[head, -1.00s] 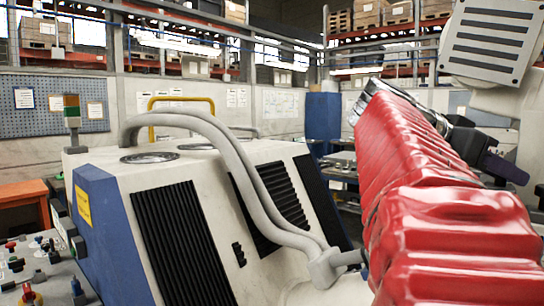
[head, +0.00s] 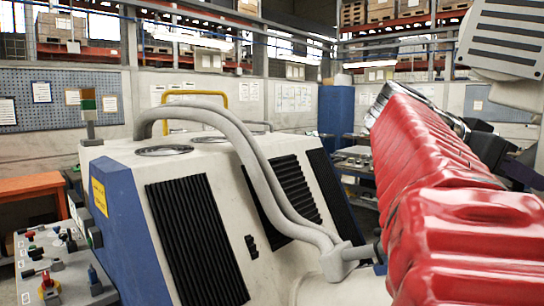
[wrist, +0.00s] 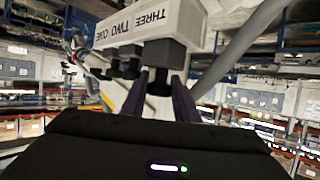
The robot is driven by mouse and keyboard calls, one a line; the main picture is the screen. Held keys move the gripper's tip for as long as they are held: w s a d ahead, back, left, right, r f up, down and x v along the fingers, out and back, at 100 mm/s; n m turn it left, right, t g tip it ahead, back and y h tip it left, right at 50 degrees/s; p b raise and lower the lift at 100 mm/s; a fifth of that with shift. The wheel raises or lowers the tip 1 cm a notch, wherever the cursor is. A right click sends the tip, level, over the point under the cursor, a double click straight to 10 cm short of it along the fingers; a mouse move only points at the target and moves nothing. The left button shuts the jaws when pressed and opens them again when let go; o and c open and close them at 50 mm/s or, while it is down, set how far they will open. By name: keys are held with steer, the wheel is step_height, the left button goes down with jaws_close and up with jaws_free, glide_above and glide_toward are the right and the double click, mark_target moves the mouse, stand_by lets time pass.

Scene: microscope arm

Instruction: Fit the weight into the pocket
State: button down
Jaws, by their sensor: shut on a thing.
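In the wrist view my gripper (wrist: 160,88) has its two dark purple fingers on either side of a black stem. They are shut on the weight (wrist: 161,54), which looks like a black block with a narrower stem. Its top is right against the underside of a white block (wrist: 185,22) lettered THREE TWO ONE, at the THREE end. I cannot tell whether it sits inside a pocket there; the pocket opening is not visible. Two more black pieces (wrist: 125,67) hang under the TWO and ONE end. In the head view my red-sleeved arm hides most of the gripper.
A large white and blue machine (head: 205,170) with black vents and thick grey hoses (head: 250,150) fills the head view's middle. A control panel (head: 50,265) is at lower left. An orange bench (head: 32,187) stands behind. A grey slatted head (head: 515,35) hangs at upper right.

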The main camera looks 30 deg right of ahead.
steer(key=shift+f, duration=0.6)
stand_by(0.3)
steer(key=c, duration=1.4)
jaws_free()
steer(key=shift+f, duration=0.1)
steer(key=shift+o, duration=0.5)
steer(key=shift+f, duration=0.1)
steer(key=v, duration=1.4)
